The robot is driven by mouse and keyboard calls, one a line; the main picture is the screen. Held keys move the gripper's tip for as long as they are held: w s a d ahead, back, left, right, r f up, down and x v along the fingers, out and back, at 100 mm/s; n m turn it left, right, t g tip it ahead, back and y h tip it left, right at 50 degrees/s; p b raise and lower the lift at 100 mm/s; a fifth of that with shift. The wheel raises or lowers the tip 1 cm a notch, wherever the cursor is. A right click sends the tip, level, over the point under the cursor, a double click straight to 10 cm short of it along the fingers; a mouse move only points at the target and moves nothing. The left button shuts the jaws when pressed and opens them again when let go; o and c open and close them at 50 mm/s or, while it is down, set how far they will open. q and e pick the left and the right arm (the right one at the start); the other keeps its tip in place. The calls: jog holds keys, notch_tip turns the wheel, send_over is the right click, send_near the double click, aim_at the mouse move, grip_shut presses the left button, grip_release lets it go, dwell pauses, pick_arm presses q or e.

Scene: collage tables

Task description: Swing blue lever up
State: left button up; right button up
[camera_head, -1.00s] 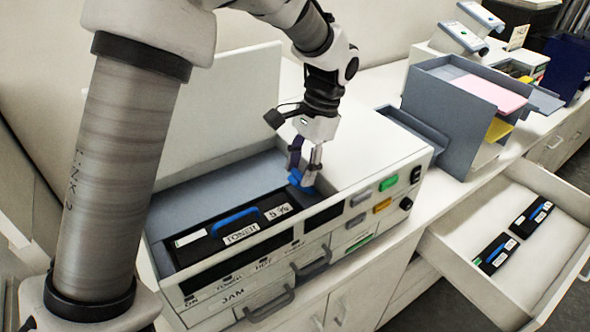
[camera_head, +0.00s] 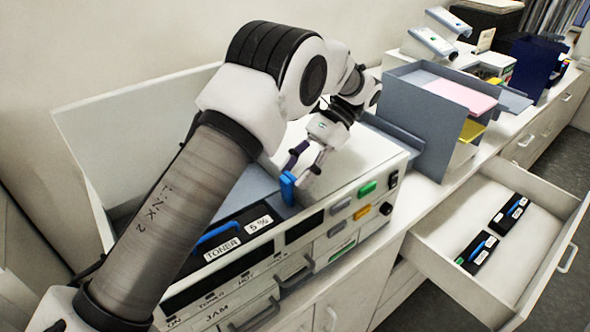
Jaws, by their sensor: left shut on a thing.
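The blue lever (camera_head: 287,189) stands upright at the right end of the toner bay in the white printer (camera_head: 352,178). My left gripper (camera_head: 293,174) is shut on the lever's upper part, coming from above and behind. The toner cartridge (camera_head: 238,233), black with a blue handle and white labels reading TONER and 5%, lies in the open bay left of the lever. My left arm hides the left part of the bay. My right gripper is not in view.
The printer's raised lid (camera_head: 130,128) stands behind the bay. An open drawer (camera_head: 497,270) at the right holds two black cartridges. A grey paper sorter (camera_head: 425,118) with pink and yellow sheets stands right of the printer.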

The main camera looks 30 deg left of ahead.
pick_arm(q)
jog(key=shift+f, duration=0.15)
jog(key=o, duration=1)
jog(key=shift+o, duration=0.7)
jog(key=shift+w, duration=0.1)
